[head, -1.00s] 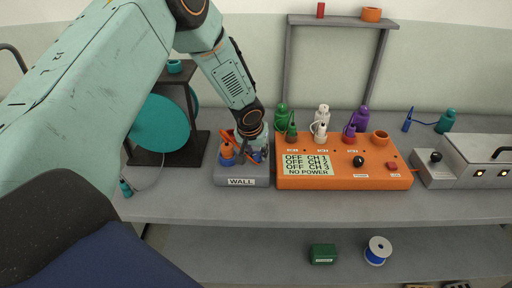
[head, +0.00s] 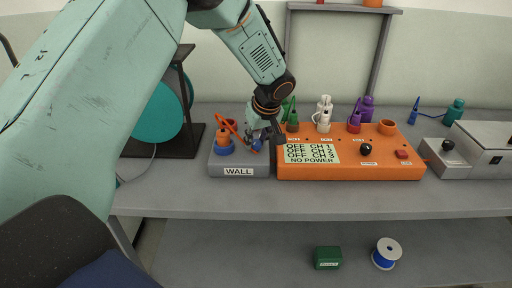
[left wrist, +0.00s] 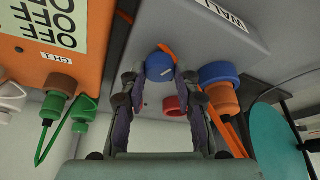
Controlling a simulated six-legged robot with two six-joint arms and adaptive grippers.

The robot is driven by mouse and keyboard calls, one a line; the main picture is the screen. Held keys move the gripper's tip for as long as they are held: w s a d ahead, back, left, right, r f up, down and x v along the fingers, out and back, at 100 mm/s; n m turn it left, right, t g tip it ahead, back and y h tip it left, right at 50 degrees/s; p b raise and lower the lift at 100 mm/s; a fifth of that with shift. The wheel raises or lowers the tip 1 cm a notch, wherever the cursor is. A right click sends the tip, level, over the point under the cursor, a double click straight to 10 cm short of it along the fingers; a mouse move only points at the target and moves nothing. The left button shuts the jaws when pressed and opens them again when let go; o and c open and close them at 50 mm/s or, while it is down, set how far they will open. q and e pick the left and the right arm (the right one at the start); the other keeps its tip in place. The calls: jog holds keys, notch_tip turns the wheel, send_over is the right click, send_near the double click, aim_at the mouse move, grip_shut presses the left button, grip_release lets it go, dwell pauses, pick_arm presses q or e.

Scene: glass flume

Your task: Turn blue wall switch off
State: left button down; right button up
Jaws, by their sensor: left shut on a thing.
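The blue wall switch (head: 256,145) is a round blue knob on the right part of the grey box labelled WALL (head: 238,172). My left gripper (head: 257,138) comes down on it from above and partly hides it. In the left wrist view the blue knob (left wrist: 160,67) sits between the two fingers of my left gripper (left wrist: 160,80), which is shut on it. The grey box (left wrist: 185,35) fills the upper middle there. My right gripper is not in view.
An orange plug (head: 223,134) with an orange cable stands in a blue socket left of the switch. Close to the right is the orange panel (head: 350,170), reading OFF for its channels and NO POWER, with green, white and purple plugs. A teal reel (head: 157,117) stands left.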

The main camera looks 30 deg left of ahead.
pick_arm(q)
jog(key=shift+s+d+f+n+g+b, duration=0.1)
jog(key=shift+n+g+b, duration=0.2)
jog(key=shift+n, duration=0.6)
jog(key=shift+f+n+g+b, duration=0.15)
jog(key=shift+n+g, duration=0.25)
jog(key=shift+n, duration=0.5)
jog(key=c, duration=1)
grip_release()
jog(key=shift+r, duration=0.2)
jog(key=v, duration=1.2)
jog(key=shift+d, duration=0.15)
